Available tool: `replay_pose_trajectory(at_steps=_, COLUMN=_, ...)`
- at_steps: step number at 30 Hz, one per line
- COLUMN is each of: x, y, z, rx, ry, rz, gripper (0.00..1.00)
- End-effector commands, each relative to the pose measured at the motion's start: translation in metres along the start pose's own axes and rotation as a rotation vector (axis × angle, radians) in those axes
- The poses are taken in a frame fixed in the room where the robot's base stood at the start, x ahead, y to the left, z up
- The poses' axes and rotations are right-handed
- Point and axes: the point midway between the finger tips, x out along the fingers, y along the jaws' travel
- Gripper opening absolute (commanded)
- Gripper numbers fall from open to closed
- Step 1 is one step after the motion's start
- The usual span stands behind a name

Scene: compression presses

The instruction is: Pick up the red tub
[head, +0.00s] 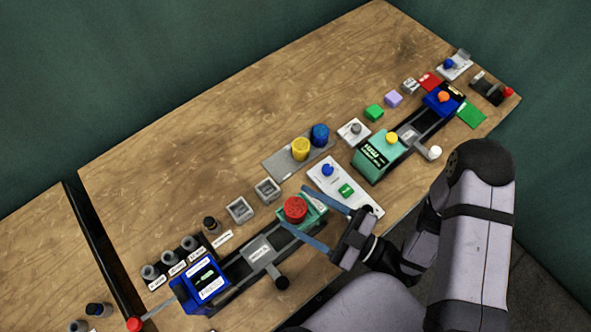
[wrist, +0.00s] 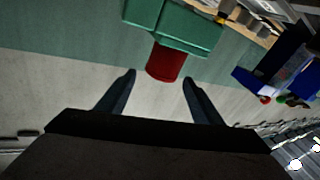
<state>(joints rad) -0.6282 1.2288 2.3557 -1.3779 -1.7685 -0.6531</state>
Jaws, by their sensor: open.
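The red tub (head: 295,209) sits on the teal block at the right end of the near press (head: 262,250). In the wrist view the red tub (wrist: 166,62) shows ahead, against the teal block (wrist: 178,24). My gripper (head: 304,212) has its two blue fingers spread on either side of the tub in the head view. In the wrist view my gripper (wrist: 158,78) is open and empty, and the tub lies just beyond the fingertips, between their lines. I cannot tell whether a finger touches it.
A white panel (head: 325,178) with a blue knob lies just behind my gripper. A yellow tub (head: 300,149) and a blue tub (head: 320,135) stand on a grey tray. A second press (head: 408,136) stands at the right. The table's back left is clear.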

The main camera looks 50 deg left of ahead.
Motion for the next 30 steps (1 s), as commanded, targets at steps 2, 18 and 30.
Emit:
replay_pose_trajectory(at_steps=2, x=-0.007, y=-0.001, z=0.01, rx=0.107, ry=-0.056, rz=0.049, gripper=0.6)
replay_pose_trajectory(at_steps=18, x=0.0, y=-0.002, z=0.023, rx=0.214, ry=-0.11, rz=0.094, gripper=0.6)
replay_pose_trajectory(at_steps=30, x=0.009, y=-0.001, z=0.025, rx=0.212, ry=-0.108, rz=0.096, gripper=0.6)
